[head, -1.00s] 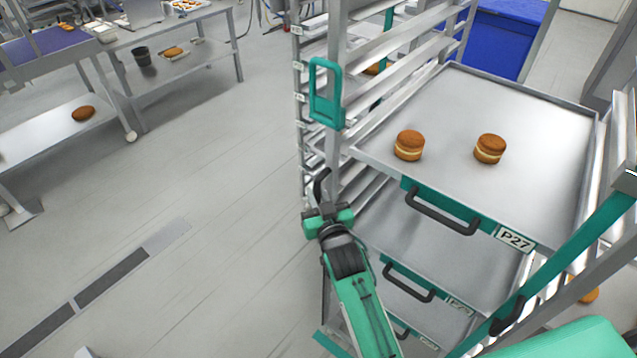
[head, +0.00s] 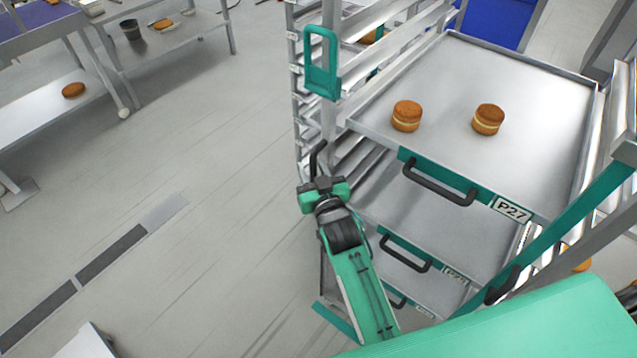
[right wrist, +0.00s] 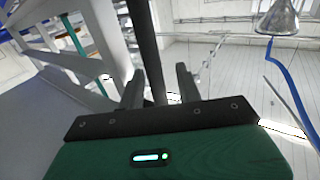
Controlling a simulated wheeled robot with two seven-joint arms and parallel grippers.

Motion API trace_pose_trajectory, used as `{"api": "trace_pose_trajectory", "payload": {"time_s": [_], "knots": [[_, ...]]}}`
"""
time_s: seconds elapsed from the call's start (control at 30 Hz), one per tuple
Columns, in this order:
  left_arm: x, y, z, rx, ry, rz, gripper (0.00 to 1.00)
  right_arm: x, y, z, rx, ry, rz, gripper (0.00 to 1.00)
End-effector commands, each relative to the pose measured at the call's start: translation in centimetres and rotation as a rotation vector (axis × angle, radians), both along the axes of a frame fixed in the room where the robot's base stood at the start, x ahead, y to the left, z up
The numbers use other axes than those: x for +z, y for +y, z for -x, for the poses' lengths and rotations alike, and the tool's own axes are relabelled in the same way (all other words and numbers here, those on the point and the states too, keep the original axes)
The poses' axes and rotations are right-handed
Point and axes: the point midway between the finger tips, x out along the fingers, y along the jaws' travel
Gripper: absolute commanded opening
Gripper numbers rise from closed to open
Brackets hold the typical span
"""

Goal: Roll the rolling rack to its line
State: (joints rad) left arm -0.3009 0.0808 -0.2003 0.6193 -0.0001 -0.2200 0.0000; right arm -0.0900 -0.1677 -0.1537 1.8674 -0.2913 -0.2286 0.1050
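The rolling rack (head: 328,130) is a tall metal frame at centre right, with stacked trays and a green latch (head: 320,62) on its left post. A dark upright handle (head: 317,158) stands on its near left post. My right gripper (head: 321,184) is at that handle. In the right wrist view the dark bar (right wrist: 146,45) runs between the two fingers (right wrist: 160,85), with a gap at the right finger. The fingers look apart, not closed on it. A second dark handle (head: 503,286) sits on the rack's right side. My left gripper is out of view. I cannot identify the rack's line.
The top tray (head: 520,80), labelled P27, carries two filled rounds (head: 406,116). A dark strip (head: 110,265) lies in the floor at lower left. Benches (head: 60,120) stand at upper left, a blue bin (head: 500,22) behind the rack. Floor left of the rack is clear.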

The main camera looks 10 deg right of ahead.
Motion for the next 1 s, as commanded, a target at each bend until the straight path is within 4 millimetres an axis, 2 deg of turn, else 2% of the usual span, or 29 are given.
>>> {"api": "trace_pose_trajectory", "payload": {"time_s": [0.17, 0.6, 0.8, 1.0], "knots": [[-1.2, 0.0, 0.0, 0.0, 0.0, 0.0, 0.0, -0.5, -0.2, 2.4, 0.0, 0.001, 0.0, 0.35], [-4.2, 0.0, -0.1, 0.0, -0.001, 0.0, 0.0, -0.4, -0.6, 10.5, 0.002, 0.002, 0.0, 0.35], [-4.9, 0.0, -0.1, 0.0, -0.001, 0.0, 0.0, -0.2, -0.6, 12.7, 0.003, 0.001, 0.0, 0.35], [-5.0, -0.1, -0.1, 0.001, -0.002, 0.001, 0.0, 0.0, -0.7, 13.4, 0.003, 0.0, 0.0, 0.35]]}}
